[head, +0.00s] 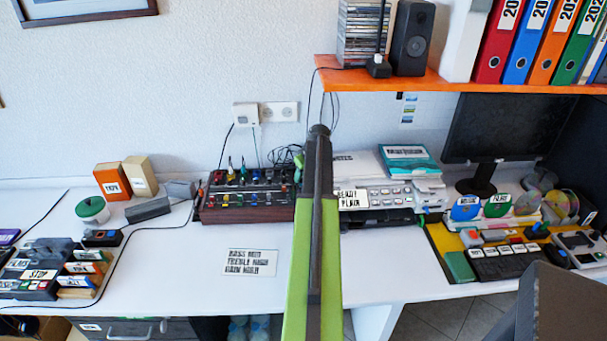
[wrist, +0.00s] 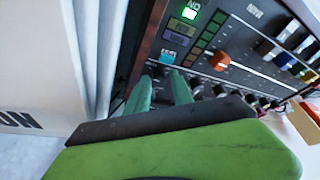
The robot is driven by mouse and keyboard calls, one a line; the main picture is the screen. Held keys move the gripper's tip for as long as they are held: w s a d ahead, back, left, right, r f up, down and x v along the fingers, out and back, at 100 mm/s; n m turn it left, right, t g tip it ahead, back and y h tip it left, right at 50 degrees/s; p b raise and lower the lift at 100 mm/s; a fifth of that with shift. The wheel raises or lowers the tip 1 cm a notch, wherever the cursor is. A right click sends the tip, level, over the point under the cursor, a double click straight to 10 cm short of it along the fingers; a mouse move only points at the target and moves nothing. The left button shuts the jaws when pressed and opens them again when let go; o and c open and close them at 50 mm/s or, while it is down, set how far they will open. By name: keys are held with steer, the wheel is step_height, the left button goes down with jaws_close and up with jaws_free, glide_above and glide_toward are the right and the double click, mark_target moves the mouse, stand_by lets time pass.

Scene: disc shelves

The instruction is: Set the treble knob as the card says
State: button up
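The mixer (head: 248,197) is a dark panel with a wooden side, colored knobs and a row of dark knobs. It stands at the back of the desk, and my arm covers its right edge. In the wrist view its panel (wrist: 195,62) is close, with a red slider cap. The white card (head: 249,262) lies flat in front of it. One line seems to begin with TREBLE, but the settings are too blurred to read surely. My gripper (wrist: 162,78) has its green fingers apart at the row of dark knobs, below a blue label. Contact is unclear.
A printer (head: 385,195) stands right of the mixer. Boxes (head: 112,180) and a green-lidded jar (head: 92,209) are to its left. An orange shelf (head: 470,82) hangs above on the right. The desk around the card is clear.

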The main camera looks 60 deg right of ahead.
steer(key=p+v, duration=1.1)
steer(key=v, duration=0.1)
steer(key=shift+a, duration=0.1)
